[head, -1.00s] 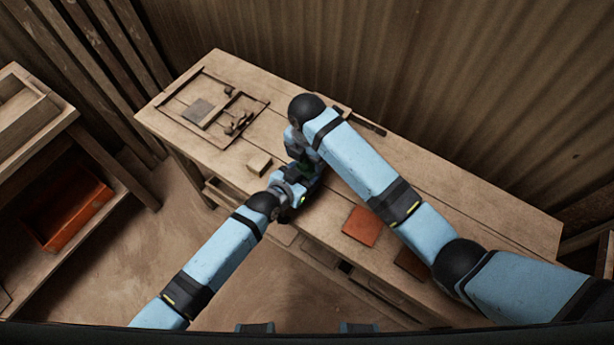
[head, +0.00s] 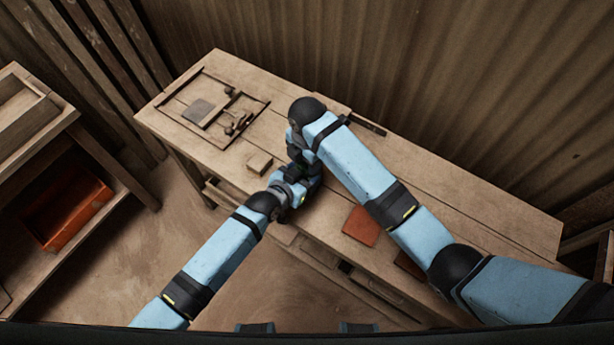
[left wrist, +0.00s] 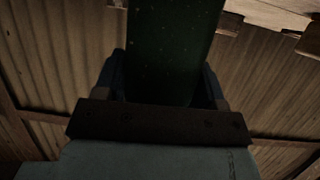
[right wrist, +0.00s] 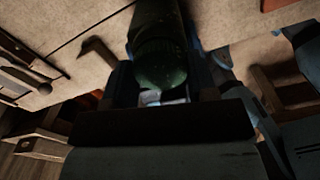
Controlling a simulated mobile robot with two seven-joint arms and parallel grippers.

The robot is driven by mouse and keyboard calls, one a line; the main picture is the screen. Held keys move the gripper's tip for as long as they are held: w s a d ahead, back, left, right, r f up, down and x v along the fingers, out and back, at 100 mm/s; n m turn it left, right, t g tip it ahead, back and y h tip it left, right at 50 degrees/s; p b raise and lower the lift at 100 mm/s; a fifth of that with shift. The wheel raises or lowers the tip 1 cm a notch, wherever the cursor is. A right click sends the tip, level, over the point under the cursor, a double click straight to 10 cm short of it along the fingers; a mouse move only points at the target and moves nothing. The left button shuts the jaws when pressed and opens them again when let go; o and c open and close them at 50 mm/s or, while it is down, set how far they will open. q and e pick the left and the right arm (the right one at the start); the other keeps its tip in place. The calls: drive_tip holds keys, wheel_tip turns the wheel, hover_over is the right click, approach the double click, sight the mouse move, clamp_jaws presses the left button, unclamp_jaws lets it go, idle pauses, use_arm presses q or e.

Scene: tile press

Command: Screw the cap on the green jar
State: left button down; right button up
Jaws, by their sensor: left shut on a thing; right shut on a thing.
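The green jar (left wrist: 165,45) is a dark green body filling the space between my left gripper's fingers in the left wrist view. My left gripper (head: 300,190) is shut on it above the workbench. My right gripper (head: 302,164) comes down right over the left one, the two almost touching, and is shut. In the right wrist view, a dark green cylinder with a paler, rounded green end (right wrist: 161,66) lies between its fingers. The cap is at the right fingers, but its edge and seating on the jar are too dark to make out. In the head view the grippers hide both.
The long wooden workbench (head: 470,225) has a press frame with a grey tile (head: 198,111) at its far left. A small wooden block (head: 260,162) lies left of my grippers and a red-brown tile (head: 361,226) to their right. An orange bin (head: 68,210) sits on the left shelf.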

drive_tip(key=m, duration=0.3)
drive_tip(key=shift+m, duration=0.4)
drive_tip(key=o, duration=1)
drive_tip(key=shift+r, duration=2.25)
drive_tip(key=shift+c, duration=0.3)
